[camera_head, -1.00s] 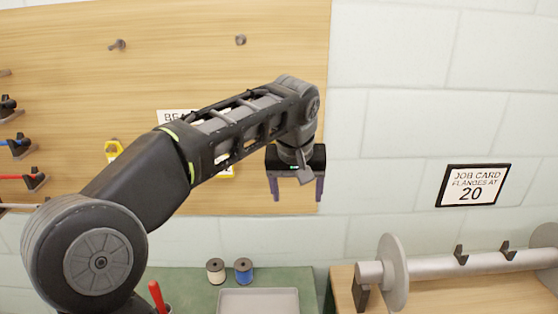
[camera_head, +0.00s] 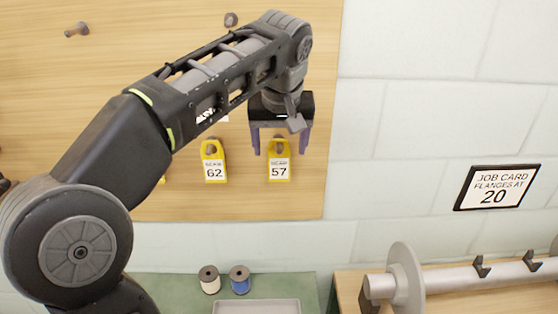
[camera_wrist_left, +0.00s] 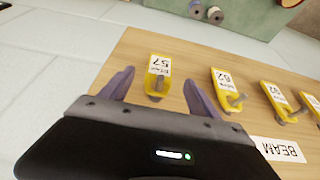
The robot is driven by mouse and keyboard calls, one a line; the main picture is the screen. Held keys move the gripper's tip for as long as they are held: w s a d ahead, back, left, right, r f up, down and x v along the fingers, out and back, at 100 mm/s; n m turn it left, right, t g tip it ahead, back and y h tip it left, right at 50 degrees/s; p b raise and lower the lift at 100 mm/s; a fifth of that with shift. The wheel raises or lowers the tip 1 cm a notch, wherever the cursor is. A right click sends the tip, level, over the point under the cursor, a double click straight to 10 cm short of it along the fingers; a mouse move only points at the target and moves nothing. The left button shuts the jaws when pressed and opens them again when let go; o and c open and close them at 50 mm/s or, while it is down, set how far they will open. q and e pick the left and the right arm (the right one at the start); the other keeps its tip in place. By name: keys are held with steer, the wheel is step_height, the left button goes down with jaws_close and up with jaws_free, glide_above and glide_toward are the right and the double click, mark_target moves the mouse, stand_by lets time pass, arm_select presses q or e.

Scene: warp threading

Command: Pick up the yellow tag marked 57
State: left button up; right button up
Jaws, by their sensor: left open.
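The yellow tag marked 57 (camera_head: 279,172) hangs from a peg on the wooden board, at the right end of a row of yellow tags. My left gripper (camera_head: 280,152) is open, with its fingers pointing down just above and in front of this tag in the head view. In the left wrist view the tag marked 57 (camera_wrist_left: 158,66) shows upside down between the two open purple fingers (camera_wrist_left: 157,78), beyond their tips or level with them; the exact gap cannot be told. Nothing is in the gripper. My right gripper is not in view.
A yellow tag marked 62 (camera_head: 213,171) hangs just left, and more yellow tags (camera_wrist_left: 278,100) follow along the board. A BEAM label (camera_wrist_left: 281,150) is on the board. Below are two spools (camera_head: 240,279) and a grey tray (camera_head: 255,307). A metal roller (camera_head: 450,278) lies at right.

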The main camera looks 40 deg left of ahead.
mark_target(279, 167)
arm_select(q)
steer(key=shift+b+x, duration=0.7)
steer(key=shift+x, duration=0.8)
steer(key=shift+r, duration=0.1)
steer(key=shift+w+a+f, duration=0.1)
steer(key=shift+a+f, duration=0.05)
steer(key=shift+f, duration=0.1)
steer(key=shift+p+x, duration=0.8)
steer(key=shift+x, duration=1.55)
steer(key=shift+c, duration=0.3)
steer(key=c, duration=1.4)
